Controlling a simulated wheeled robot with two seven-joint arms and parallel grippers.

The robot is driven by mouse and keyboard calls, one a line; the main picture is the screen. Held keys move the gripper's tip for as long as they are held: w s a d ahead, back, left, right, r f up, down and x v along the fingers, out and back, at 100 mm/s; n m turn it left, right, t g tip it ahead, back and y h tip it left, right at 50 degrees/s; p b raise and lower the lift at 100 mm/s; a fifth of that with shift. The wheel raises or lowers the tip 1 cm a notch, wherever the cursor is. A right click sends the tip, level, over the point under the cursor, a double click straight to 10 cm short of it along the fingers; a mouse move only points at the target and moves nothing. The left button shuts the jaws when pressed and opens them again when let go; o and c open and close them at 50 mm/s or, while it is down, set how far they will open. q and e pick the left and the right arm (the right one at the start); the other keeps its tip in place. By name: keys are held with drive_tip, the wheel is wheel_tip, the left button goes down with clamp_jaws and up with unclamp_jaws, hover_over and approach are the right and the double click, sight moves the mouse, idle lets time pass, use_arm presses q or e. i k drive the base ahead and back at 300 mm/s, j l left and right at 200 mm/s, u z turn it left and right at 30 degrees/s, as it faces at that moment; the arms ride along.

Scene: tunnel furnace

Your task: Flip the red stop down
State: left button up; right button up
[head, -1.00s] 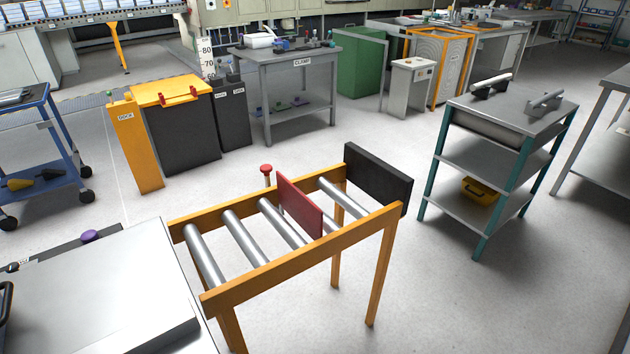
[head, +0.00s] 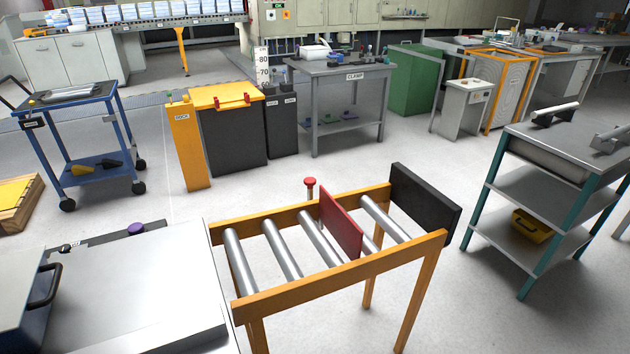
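The red stop (head: 341,223) is a flat red plate standing upright across the rollers of an orange-framed roller conveyor (head: 340,270). A red knob (head: 310,182) on a short post stands at the far rail, close to the plate's far end. A black end plate (head: 425,203) stands upright at the conveyor's right end. Neither of my grippers shows in the head view.
A grey metal table (head: 150,290) adjoins the conveyor's left end, with a purple knob (head: 136,229) at its back. A teal-legged shelf cart (head: 545,190) stands at right. A yellow-topped black bin (head: 235,135) stands behind. Open floor lies between them.

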sight(344, 230)
drive_tip(key=i+l+u, duration=0.3)
drive_tip(key=l+u, duration=0.15)
drive_tip(key=i+l+u, duration=0.2)
drive_tip(key=l+u, duration=0.3)
drive_tip(key=l, duration=0.25)
drive_tip(key=l+u, duration=0.45)
drive_tip(key=l, duration=0.2)
drive_tip(key=l+u, duration=0.5)
drive_tip(key=l, duration=0.25)
